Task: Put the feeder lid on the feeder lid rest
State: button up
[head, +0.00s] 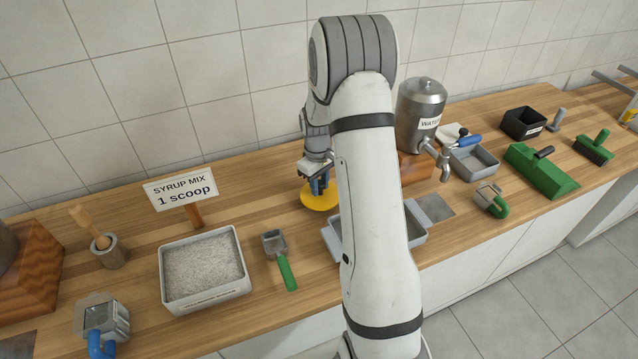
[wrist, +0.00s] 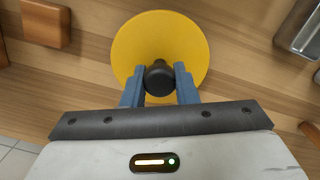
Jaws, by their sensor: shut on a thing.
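The feeder lid is a round yellow disc (head: 319,198) with a black knob, behind my arm at the middle of the counter. In the wrist view the lid (wrist: 160,32) lies flat between and beyond my fingers. My gripper (head: 319,184) has its blue fingers closed on the black knob (wrist: 159,79) from both sides; the fingers also show in the wrist view (wrist: 160,85). I cannot tell whether the lid touches the counter or is slightly above it. I cannot identify the feeder lid rest for sure; my arm hides part of the counter.
A grey metal tray (head: 416,226) stands partly behind my arm. The steel water dispenser (head: 420,105) is behind to the right. A green-handled scoop (head: 280,262) and the white syrup mix bin (head: 205,292) lie to the left. A wooden block (wrist: 46,22) shows in the wrist view.

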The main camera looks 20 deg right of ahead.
jog(key=shift+f, duration=0.1)
jog(key=shift+f, duration=0.15)
jog(key=o, duration=1)
jog(key=r, duration=0.7)
jog(key=r+b, duration=0.1)
jog(key=r, duration=0.3)
jog(key=shift+w+a+r, duration=0.1)
jog(key=shift+w+a, duration=0.05)
jog(key=shift+w, duration=0.15)
jog(key=s+a+r+m+t, duration=0.2)
jog(key=s+a+r, duration=0.4)
jog(key=s+r, duration=0.45)
jog(key=s+a, duration=0.1)
jog(key=s, duration=0.4)
jog(key=s+a+m+t, duration=0.1)
jog(key=s+a, duration=0.1)
jog(key=s, duration=0.4)
jog(key=s+a+m, duration=0.1)
jog(key=s+a, duration=0.1)
jog(key=s, duration=0.3)
jog(key=shift+s+t, duration=0.2)
jog(key=shift+t, duration=0.1)
